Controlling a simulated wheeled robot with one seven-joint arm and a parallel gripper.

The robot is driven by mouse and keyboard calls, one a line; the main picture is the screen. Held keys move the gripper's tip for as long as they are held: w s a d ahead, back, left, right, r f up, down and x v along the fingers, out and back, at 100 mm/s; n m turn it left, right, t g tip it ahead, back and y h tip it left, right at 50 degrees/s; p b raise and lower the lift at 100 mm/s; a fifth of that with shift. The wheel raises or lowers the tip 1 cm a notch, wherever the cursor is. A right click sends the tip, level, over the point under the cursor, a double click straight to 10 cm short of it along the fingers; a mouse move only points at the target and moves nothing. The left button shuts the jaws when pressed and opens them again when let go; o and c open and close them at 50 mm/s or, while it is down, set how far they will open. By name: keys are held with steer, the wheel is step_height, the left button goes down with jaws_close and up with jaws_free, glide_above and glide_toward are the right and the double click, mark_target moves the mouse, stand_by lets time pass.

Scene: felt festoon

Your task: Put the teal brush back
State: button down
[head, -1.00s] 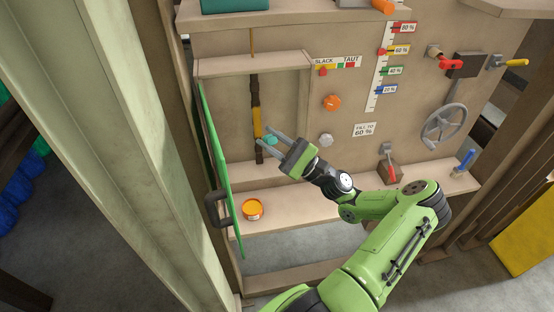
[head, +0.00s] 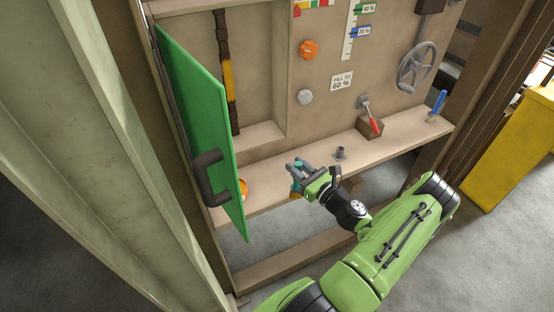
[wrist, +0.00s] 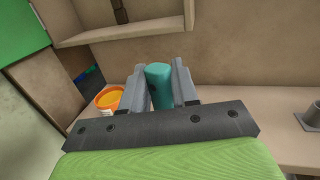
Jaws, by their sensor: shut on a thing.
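My gripper (head: 297,170) is shut on the teal brush (head: 296,187) just in front of the ledge. In the wrist view the brush's teal handle (wrist: 159,86) stands between the two grey fingers (wrist: 160,88). In the head view a small yellowish-brown end shows below the fingers; the rest of the brush is hidden. An empty-looking grey socket (head: 340,153) stands on the ledge to the right of my gripper; it also shows at the right edge of the wrist view (wrist: 312,117).
An open green door (head: 205,125) with a dark handle stands left and partly hides an orange tub (wrist: 109,97) on the ledge (head: 268,197). A red-handled lever (head: 373,123) and a blue-handled thing (head: 437,103) are farther right. A dark-and-yellow strap (head: 229,80) hangs in the recess.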

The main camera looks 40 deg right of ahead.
steer(key=w, duration=1)
steer(key=shift+d+f+b, duration=0.15)
steer(key=shift+f+b, duration=0.1)
steer(key=shift+b, duration=0.2)
steer(key=shift+f, duration=0.1)
steer(key=c, duration=0.8)
jaws_free()
steer(key=shift+w, duration=0.1)
steer(key=shift+c, duration=0.2)
steer(key=s, duration=1.2)
steer(key=shift+a+f+p, duration=0.2)
steer(key=shift+a+p, duration=0.05)
steer(key=shift+p, duration=0.1)
